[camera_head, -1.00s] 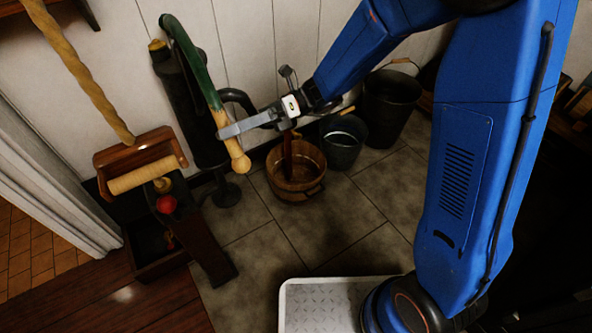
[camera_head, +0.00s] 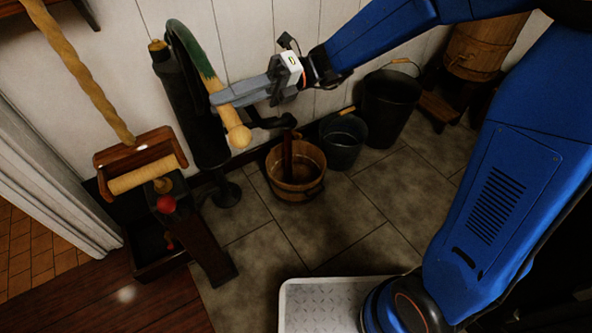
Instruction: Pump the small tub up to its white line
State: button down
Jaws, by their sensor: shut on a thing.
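A dark hand pump (camera_head: 190,110) stands against the white plank wall at left. Its curved lever (camera_head: 196,47) is dark green on top and ends in a pale wooden grip (camera_head: 238,135). My gripper (camera_head: 222,98) is shut on this pump handle, just above its round end. The pump's black spout (camera_head: 270,122) reaches right, toward the small wooden tub (camera_head: 295,190) on the tiled floor. A dark upright strip stands inside the tub. I cannot make out the white line or the water level.
A dark bucket (camera_head: 343,150) and a larger black bucket (camera_head: 388,105) stand right of the tub. A wooden wringer-like roller (camera_head: 140,176) and a dark box are at left. The floor in front of the tub is clear.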

notch_tip(320, 180, up, 3)
jog(key=shift+r+m, duration=0.15)
jog(key=shift+m, duration=0.55)
notch_tip(320, 180, down, 10)
jog(key=n, duration=0.3)
jog(key=shift+w+a+r+n, duration=0.15)
jog(key=shift+w+a+n, duration=0.05)
jog(key=shift+w+n, duration=0.2)
jog(key=shift+s, duration=0.1)
jog(key=c, duration=1.2)
grip_release()
jog(key=shift+o, duration=0.2)
